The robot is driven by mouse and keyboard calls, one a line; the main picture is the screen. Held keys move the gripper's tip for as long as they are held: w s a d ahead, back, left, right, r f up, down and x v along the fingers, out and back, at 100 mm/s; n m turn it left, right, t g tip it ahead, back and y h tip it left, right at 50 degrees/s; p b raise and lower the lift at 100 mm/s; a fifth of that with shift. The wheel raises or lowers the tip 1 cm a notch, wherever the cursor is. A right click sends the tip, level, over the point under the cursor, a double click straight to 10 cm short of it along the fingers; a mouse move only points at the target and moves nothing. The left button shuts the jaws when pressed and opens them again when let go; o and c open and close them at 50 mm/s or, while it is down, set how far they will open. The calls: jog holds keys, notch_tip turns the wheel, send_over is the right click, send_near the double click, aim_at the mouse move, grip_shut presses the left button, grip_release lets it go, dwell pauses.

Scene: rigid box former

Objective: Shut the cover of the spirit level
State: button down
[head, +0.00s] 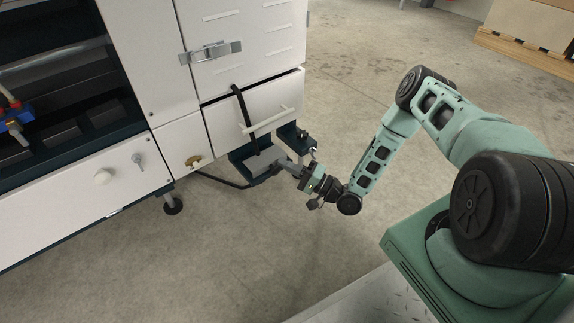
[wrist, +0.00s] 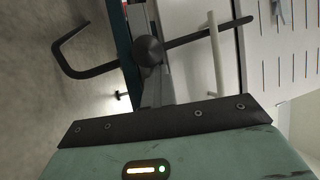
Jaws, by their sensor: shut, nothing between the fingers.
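I cannot clearly make out the spirit level or its cover in either view. In the head view, a small grey block (head: 262,161) sits in a dark teal bracket below the white drawer front; I cannot tell whether it belongs to the level. My gripper (head: 284,163) is at the right side of that block, shut and empty; whether it touches the block cannot be told.
The white drawer front (head: 245,113) with its handle hangs just above my gripper. A metal toggle latch (head: 211,52) is on the panel above. The concrete floor in front is clear.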

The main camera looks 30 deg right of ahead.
jog(key=b+v, duration=0.1)
jog(key=v, duration=1.6)
jog(key=shift+d, duration=0.2)
jog(key=shift+s, duration=0.15)
